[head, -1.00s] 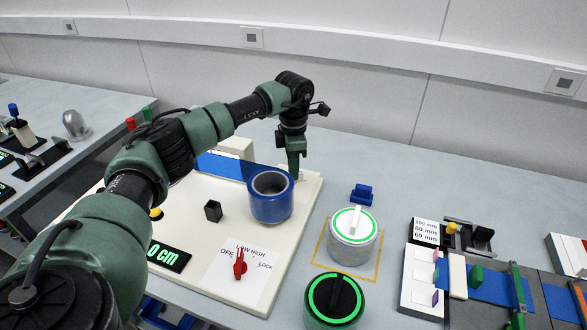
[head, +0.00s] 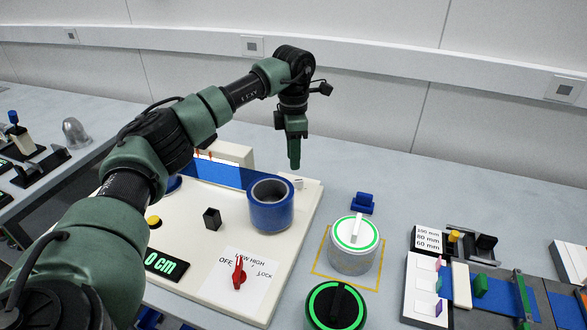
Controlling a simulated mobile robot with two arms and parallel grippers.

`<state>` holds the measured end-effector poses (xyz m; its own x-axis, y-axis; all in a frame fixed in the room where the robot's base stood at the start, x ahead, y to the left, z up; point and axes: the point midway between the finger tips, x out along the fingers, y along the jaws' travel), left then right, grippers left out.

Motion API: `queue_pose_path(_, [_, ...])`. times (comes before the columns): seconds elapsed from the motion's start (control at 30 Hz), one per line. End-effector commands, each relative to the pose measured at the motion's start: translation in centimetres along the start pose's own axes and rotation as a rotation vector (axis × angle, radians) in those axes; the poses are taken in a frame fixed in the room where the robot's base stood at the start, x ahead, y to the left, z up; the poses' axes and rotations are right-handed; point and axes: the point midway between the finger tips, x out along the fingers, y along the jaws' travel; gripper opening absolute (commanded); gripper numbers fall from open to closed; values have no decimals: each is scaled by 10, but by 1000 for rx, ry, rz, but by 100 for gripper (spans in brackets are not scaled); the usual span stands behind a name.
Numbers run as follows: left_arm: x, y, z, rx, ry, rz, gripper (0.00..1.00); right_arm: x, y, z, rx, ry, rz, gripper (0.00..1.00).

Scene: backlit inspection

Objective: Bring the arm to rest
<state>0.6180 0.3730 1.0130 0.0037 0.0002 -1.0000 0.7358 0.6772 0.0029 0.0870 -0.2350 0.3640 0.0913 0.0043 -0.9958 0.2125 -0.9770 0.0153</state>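My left gripper (head: 294,152) hangs from the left arm, pointing down, above the back right corner of the white panel. It stands behind and to the right of the blue cylinder (head: 271,208) and apart from it. The fingers are seen edge-on, so I cannot tell whether they are open or shut; nothing shows hanging from them. My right gripper is not in view.
The white panel (head: 208,289) carries a red knob (head: 239,273), a black block (head: 212,219) and a yellow button (head: 153,222). Right of it are a white-topped canister (head: 355,243), a black-topped canister (head: 336,306) and a blue block (head: 363,203). The back counter strip is clear.

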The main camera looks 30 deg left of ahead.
Motion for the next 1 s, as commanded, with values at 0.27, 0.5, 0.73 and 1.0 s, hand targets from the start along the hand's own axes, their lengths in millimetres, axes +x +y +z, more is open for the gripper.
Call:
queue_pose_path(0.27, [-8,0,0,0,1,-1,32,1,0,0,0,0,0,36])
queue_pose_path(0.5, [-7,0,0,0,1,-1,32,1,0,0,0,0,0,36])
queue_pose_path(0.73, [-22,0,0,0,0,-1,32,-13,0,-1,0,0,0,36])
queue_pose_path(1.0, [-70,0,0,0,1,-1,32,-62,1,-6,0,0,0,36])
